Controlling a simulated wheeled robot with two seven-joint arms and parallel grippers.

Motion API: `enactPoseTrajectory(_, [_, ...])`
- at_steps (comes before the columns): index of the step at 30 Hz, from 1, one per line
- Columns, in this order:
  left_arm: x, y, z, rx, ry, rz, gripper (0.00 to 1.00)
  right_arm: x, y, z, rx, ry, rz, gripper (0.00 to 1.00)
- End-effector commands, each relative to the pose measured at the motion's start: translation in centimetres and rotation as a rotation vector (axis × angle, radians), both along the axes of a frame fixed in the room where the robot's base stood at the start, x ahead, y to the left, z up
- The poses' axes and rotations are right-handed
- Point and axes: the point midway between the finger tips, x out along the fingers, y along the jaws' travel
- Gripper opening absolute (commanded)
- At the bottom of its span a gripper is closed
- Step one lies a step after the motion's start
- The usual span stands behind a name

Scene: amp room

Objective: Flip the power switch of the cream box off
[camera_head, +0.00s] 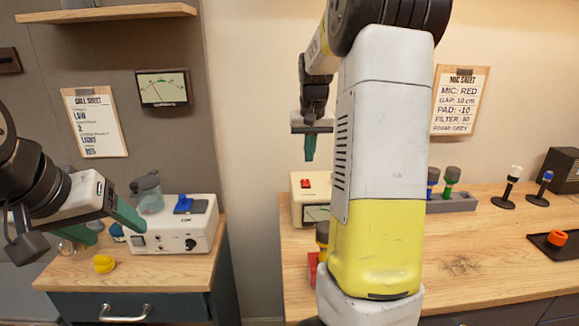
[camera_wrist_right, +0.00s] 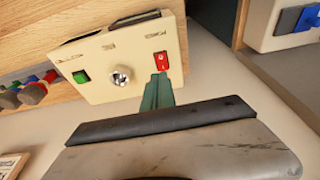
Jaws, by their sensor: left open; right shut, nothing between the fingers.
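The cream box (camera_head: 297,213) stands on the right-hand wooden counter, partly hidden behind my right arm in the head view. In the right wrist view the cream box (camera_wrist_right: 130,52) shows a red rocker switch (camera_wrist_right: 162,61), a silver knob (camera_wrist_right: 121,76) and a green switch (camera_wrist_right: 82,77). The red switch also shows in the head view (camera_head: 305,183). My right gripper (camera_head: 310,150) is shut and empty, pointing down above the box. In the wrist view its fingertips (camera_wrist_right: 159,82) appear right by the red switch; I cannot tell whether they touch. My left gripper (camera_head: 103,226) is open over the left counter.
A white box (camera_head: 170,236) with a blue switch stands on the left counter, near a yellow knob-like piece (camera_head: 104,264). A gap separates the counters. A grey rack (camera_head: 452,202) with coloured connectors and two small stands are on the right.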

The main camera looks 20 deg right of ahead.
Motion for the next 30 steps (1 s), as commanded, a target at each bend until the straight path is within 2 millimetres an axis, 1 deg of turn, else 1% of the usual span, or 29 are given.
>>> enactPoseTrajectory(1, [0.0, 0.0, 0.0, 0.000, 0.000, 0.000, 0.67, -0.5, 0.2, 1.1, 0.001, -0.004, 0.000, 0.00])
enactPoseTrajectory(3, [0.0, 0.0, 0.0, 0.000, 0.000, 0.000, 0.67, -1.1, 0.3, 2.3, 0.000, -0.003, 0.000, 0.00])
enactPoseTrajectory(6, [0.0, 0.0, 0.0, 0.000, 0.000, 0.000, 0.67, -1.8, 0.5, 3.6, 0.000, -0.002, 0.001, 0.00])
enactPoseTrajectory(10, [0.0, 0.0, 0.0, 0.000, 0.000, 0.000, 0.67, -2.3, 0.6, 4.6, 0.001, 0.000, 0.000, 0.00])
enactPoseTrajectory(14, [0.0, 0.0, 0.0, 0.000, 0.000, 0.000, 0.67, -2.5, 0.7, 5.0, 0.000, 0.001, -0.001, 0.00])
enactPoseTrajectory(26, [0.0, 0.0, 0.0, 0.000, 0.000, 0.000, 0.67, -2.6, 0.7, 4.9, 0.000, 0.001, 0.000, 0.00])
enactPoseTrajectory(28, [0.0, 0.0, 0.0, 0.000, 0.000, 0.000, 0.67, -2.8, 0.9, 5.1, 0.004, -0.003, 0.003, 0.00])
enactPoseTrajectory(30, [0.0, 0.0, 0.0, 0.000, 0.000, 0.000, 0.67, -3.5, 1.4, 5.4, 0.015, -0.015, 0.013, 0.00])
